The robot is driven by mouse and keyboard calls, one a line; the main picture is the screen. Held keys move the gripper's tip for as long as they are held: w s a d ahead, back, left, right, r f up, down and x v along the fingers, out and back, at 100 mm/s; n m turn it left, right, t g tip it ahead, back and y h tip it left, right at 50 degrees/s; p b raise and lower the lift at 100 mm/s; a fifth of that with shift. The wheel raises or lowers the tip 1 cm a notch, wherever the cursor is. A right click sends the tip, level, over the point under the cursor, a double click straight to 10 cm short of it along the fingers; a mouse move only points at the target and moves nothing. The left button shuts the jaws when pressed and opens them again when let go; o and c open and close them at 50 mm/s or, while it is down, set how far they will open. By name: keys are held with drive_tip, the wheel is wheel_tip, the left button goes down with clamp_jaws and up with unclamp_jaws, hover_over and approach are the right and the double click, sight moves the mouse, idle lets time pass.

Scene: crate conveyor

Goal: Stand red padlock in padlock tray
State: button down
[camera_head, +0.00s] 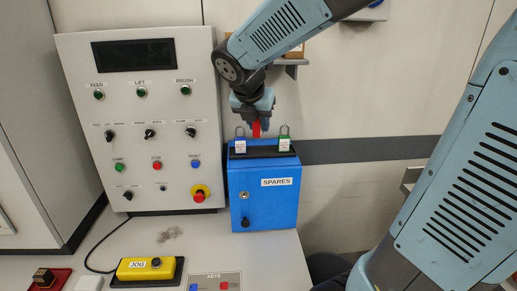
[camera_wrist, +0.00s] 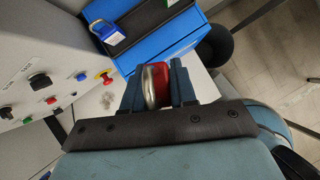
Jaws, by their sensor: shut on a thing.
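The red padlock (camera_head: 256,129) is held in my gripper (camera_head: 255,116), with red showing below the fingers in the head view. In the wrist view my gripper (camera_wrist: 158,88) is shut on the red padlock (camera_wrist: 161,84), whose silver shackle faces the camera. The black padlock tray (camera_head: 262,153) lies on top of the blue SPARES cabinet; it also shows in the wrist view (camera_wrist: 150,17). A blue padlock (camera_head: 240,147) stands at its left and a green padlock (camera_head: 284,143) at its right. The red padlock appears above the space between them; its exact height and depth are unclear.
The blue cabinet (camera_head: 262,203) stands on the bench, right of a grey control panel (camera_head: 144,120). A small shelf (camera_head: 291,62) is on the wall behind my arm. A yellow JOG box (camera_head: 146,269) and a KEYS plate (camera_head: 215,277) lie in front.

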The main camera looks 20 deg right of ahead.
drive_tip(key=w+d+f, duration=0.1)
drive_tip(key=w+f, duration=0.2)
drive_tip(key=w, duration=0.1)
drive_tip(key=w+d+f, duration=0.2)
drive_tip(key=w+f, duration=0.1)
drive_tip(key=w, duration=0.1)
drive_tip(key=w+d+f, duration=0.2)
drive_tip(key=w+f, duration=0.1)
drive_tip(key=w, duration=0.1)
drive_tip(key=shift+w, duration=0.2)
drive_tip(key=shift+w+d+f, duration=0.1)
drive_tip(key=shift+w+f, duration=0.2)
drive_tip(key=shift+f, duration=1.6)
drive_tip(key=c, duration=0.9)
unclamp_jaws()
drive_tip(key=shift+f, duration=0.1)
